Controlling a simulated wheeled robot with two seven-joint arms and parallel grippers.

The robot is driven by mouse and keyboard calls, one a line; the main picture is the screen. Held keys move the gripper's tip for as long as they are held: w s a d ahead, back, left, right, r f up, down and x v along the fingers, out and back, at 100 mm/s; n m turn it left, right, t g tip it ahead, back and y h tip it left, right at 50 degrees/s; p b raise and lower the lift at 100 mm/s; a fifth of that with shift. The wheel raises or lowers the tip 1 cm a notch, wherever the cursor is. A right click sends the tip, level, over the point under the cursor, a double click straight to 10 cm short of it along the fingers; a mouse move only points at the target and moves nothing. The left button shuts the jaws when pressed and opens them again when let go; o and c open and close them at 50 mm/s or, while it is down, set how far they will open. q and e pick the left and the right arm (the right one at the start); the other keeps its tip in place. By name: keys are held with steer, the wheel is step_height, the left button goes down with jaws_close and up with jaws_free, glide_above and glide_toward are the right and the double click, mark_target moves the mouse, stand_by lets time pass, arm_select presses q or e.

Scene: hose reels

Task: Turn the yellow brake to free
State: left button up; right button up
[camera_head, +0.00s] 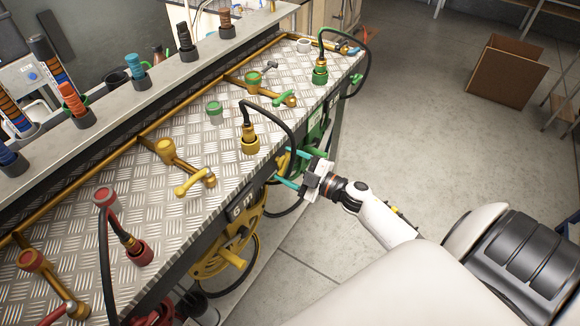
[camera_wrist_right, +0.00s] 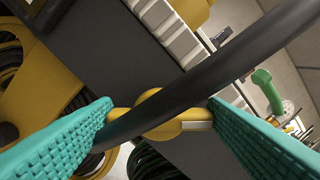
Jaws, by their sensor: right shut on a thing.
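My right gripper (camera_head: 284,168) reaches in from the right to the front face of the bench, by the yellow reel (camera_head: 212,262). In the right wrist view its teal fingers (camera_wrist_right: 160,117) close on the two ends of a yellow knob, the yellow brake (camera_wrist_right: 172,132). A pale mark shows on the knob's right end. A black hose (camera_wrist_right: 205,82) crosses in front of the brake and hides part of it. My left gripper is not in view.
The metal bench top (camera_head: 300,130) carries red, yellow and green couplings and valve levers. A black hose loops from the yellow coupling (camera_head: 249,140) over the front edge near my right gripper. A cardboard box (camera_head: 505,75) stands on the open floor at the right.

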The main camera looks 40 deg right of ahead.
steer(key=n, duration=0.2)
steer(key=n+b, duration=0.1)
steer(key=n, duration=0.1)
steer(key=shift+f+n, duration=0.2)
steer(key=shift+n, duration=0.1)
steer(key=shift+n+b, duration=1)
steer(key=shift+n, duration=0.9)
steer(key=o, duration=1)
steer(key=b+v, duration=0.1)
steer(key=v, duration=1.1)
steer(key=shift+b, duration=0.4)
